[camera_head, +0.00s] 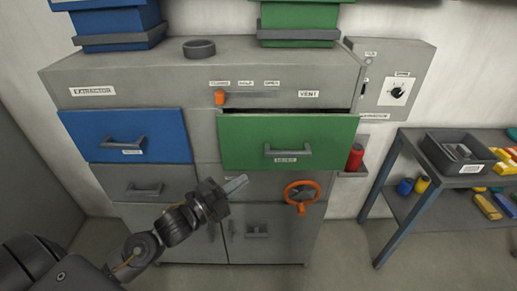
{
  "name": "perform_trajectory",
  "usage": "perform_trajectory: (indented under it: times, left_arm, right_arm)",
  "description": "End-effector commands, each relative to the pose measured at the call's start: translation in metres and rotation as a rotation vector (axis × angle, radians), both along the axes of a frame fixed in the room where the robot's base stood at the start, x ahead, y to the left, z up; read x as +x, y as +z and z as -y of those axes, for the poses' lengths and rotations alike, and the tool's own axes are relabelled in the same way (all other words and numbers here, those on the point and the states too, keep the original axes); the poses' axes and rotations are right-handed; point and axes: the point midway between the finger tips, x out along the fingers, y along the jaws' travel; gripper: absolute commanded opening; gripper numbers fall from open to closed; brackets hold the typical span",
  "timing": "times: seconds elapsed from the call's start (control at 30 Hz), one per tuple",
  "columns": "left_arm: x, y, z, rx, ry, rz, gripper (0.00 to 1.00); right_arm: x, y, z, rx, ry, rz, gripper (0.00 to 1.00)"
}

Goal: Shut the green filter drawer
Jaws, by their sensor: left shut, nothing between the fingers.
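The green filter drawer (336,132) sits at the upper right of the grey cabinet. It stands out from the cabinet front, with a dark gap above its front panel. Its grey handle (288,151) is on the middle of the panel. My left gripper (237,184) is shut and empty. In the picture it is below and left of the green drawer's handle, in front of the grey lower part of the cabinet. I cannot tell its exact distance from the panel. My right gripper is not in view.
A blue drawer (170,131) is to the left. An orange handwheel (302,196) is below the green drawer. An orange-ended slider (220,97) is above it. A red cylinder (355,157) stands at the cabinet's right side. A side table with a dark bin (431,148) is at the right.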

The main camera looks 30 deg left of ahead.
Motion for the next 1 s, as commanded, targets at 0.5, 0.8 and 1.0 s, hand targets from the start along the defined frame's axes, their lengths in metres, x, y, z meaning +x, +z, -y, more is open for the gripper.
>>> perform_trajectory:
  times: [0.5,0.8,1.0]
  left_arm:
    - [0.019,-0.016,-0.01,0.177,0.105,-0.05,0.0]
    - [0.074,-0.013,0.009,0.175,0.104,-0.049,0.0]
    - [0.109,-0.014,0.015,0.178,0.105,-0.051,0.0]
  right_arm:
    - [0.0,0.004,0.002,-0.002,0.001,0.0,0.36]
    - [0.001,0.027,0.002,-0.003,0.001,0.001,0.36]
    - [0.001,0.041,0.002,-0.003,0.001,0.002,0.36]
